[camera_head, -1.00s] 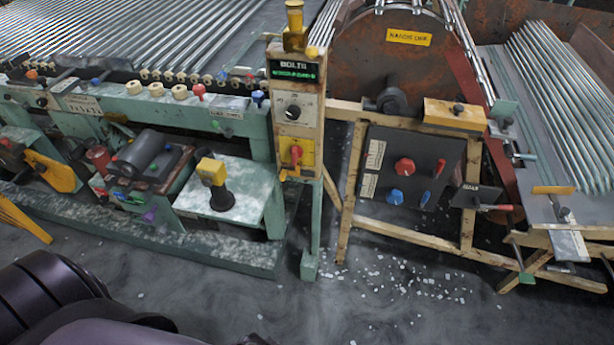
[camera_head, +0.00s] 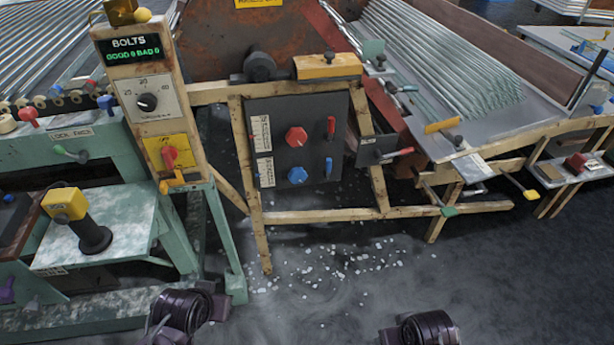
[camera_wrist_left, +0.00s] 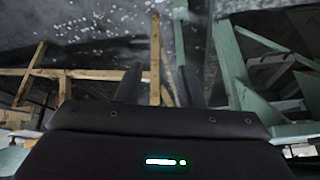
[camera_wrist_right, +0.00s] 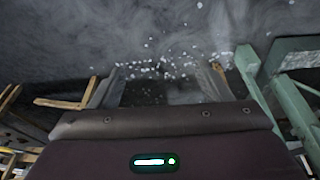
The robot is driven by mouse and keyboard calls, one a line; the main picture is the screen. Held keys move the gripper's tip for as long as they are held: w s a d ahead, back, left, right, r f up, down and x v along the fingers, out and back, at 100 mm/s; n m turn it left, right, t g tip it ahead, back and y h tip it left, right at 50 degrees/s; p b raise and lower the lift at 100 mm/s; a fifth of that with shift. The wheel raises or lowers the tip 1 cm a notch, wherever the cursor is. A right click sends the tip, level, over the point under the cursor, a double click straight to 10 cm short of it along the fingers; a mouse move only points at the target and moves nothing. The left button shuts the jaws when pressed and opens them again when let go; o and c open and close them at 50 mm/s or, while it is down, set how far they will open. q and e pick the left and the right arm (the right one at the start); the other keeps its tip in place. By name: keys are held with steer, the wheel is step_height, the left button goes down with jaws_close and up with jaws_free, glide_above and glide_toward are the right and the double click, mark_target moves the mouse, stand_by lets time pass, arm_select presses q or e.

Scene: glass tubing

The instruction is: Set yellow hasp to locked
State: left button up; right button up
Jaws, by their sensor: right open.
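I cannot tell for certain which part is the yellow hasp. One candidate is a yellow bar (camera_head: 442,126) by a dark knob at the near edge of the sloped metal table. Another is a yellow block (camera_head: 327,66) with a dark knob on top of the wooden frame. A small orange-yellow handle (camera_head: 180,180) sits under the red knob on the bolts post. My left gripper (camera_wrist_left: 160,88) shows two dark fingers apart with nothing between them. My right gripper (camera_wrist_right: 160,86) is open and empty, its fingers wide apart. Both hang low, over the floor, away from these parts.
A dark panel (camera_head: 270,184) with red and blue knobs hangs in the wooden frame. The bolts post (camera_head: 190,140) and a green bench (camera_head: 115,222) stand at left. A small side table (camera_head: 565,178) stands at right. Floor with white shards is open in front.

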arm_select(q)
steer(key=w+a+r+n+t+y+b, duration=0.15)
steer(key=w+a+r+t, duration=0.25)
steer(key=w+a+t, duration=0.45)
steer(key=n+t+y, duration=0.2)
steer(key=t+y, duration=0.1)
glide_toward(162, 189)
steer(key=x, duration=0.9)
steer(key=shift+w+a+b, duration=0.15)
steer(key=shift+w+b, duration=0.15)
steer(key=shift+w, duration=0.05)
arm_select(e)
steer(key=s+f, duration=0.3)
steer(key=f, duration=0.9)
steer(key=s+f+g, duration=0.1)
steer(key=s+f, duration=0.3)
steer(key=f, duration=0.8)
arm_select(q)
jaws_close()
